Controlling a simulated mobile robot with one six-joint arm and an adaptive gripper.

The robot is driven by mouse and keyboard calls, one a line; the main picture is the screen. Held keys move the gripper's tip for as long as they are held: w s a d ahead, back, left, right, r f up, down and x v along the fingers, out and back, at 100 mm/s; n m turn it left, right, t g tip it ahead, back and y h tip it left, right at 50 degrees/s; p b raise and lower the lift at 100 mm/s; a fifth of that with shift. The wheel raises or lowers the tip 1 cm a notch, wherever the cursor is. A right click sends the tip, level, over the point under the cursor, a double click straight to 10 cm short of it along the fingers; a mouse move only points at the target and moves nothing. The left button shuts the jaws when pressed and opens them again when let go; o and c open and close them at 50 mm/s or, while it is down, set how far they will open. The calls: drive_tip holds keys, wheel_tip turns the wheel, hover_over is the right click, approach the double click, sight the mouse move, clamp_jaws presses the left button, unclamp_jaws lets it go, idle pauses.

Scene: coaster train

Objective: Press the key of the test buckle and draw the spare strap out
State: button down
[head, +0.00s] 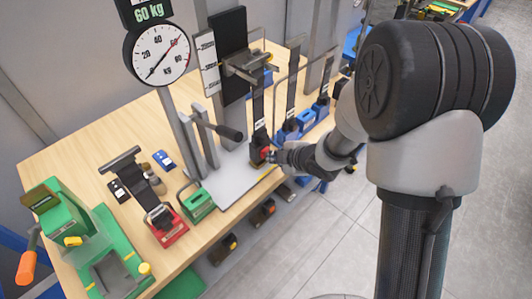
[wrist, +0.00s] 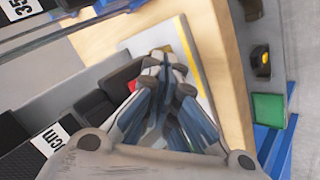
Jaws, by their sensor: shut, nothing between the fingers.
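A black buckle (head: 257,158) with a red key (head: 266,152) stands at the front of the pale plate, under a black strap (head: 258,112) hanging from the upright. My gripper (head: 274,156) is shut and empty, its tips at or very near the red key; I cannot tell whether they touch. In the wrist view my gripper (wrist: 157,62) is shut, beside a dark block. Another black strap (head: 128,165) leads to a black piece on a red base (head: 168,230) on the table. I cannot tell which strap is the spare.
A round dial gauge (head: 158,54) reading in kg stands at the back. A black-handled lever (head: 230,133) is left of the buckle. Blue-based buckles (head: 305,120) stand to the right.

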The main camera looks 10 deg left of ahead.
drive_tip(key=shift+w+a, duration=0.2)
drive_tip(key=shift+a, duration=0.05)
idle(0.4)
drive_tip(key=shift+s+d, duration=0.6)
drive_tip(key=shift+d, duration=0.15)
drive_tip(key=s+d, duration=0.1)
drive_tip(key=d, duration=0.1)
drive_tip(key=s+d, duration=0.2)
drive_tip(key=shift+b, duration=0.35)
idle(0.6)
